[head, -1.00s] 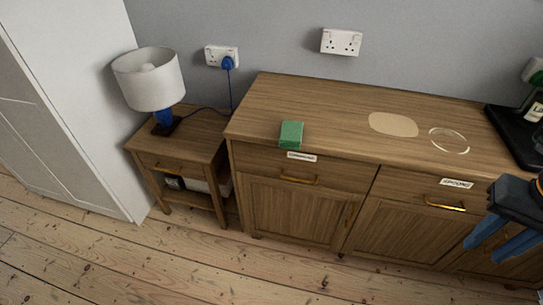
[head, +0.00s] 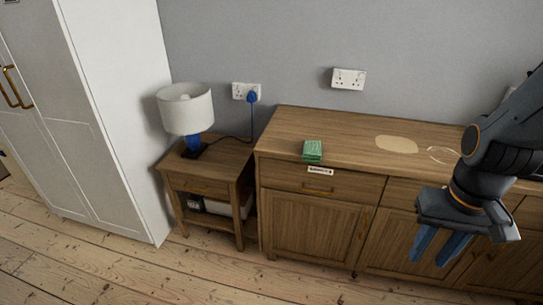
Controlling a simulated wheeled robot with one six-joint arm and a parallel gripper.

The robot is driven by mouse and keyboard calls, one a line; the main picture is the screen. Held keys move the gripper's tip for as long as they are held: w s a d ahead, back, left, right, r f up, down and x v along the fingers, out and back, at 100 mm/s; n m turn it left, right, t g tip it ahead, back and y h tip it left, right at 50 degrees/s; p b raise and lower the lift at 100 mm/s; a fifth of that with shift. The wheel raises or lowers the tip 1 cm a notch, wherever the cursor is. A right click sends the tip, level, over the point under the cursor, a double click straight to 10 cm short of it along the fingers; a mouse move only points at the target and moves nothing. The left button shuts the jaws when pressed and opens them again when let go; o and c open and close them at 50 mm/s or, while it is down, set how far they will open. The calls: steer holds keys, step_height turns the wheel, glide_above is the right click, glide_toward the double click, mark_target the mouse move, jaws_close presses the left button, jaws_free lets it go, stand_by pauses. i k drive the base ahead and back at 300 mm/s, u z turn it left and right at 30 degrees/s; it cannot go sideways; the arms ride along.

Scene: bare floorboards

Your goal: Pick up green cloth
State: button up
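The green cloth (head: 313,151) is a small folded block. It lies on the wooden sideboard top near its front edge, towards the left end, above a labelled drawer. My gripper (head: 432,248) hangs at the right of the head view, in front of the sideboard doors. Its two blue fingers point down with a gap between them, and nothing shows between them. The gripper is apart from the cloth, to its right and lower in the picture.
The sideboard (head: 350,136) top also bears a pale flat patch (head: 397,144) and a ring-shaped outline (head: 442,155). A small side table (head: 232,165) with a lamp (head: 186,109) stands left of it. A white wardrobe (head: 120,110) is further left. The floorboards (head: 200,278) in front are clear.

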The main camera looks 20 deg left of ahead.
mark_target(312, 150)
steer(key=u, duration=0.7)
steer(key=i, duration=1)
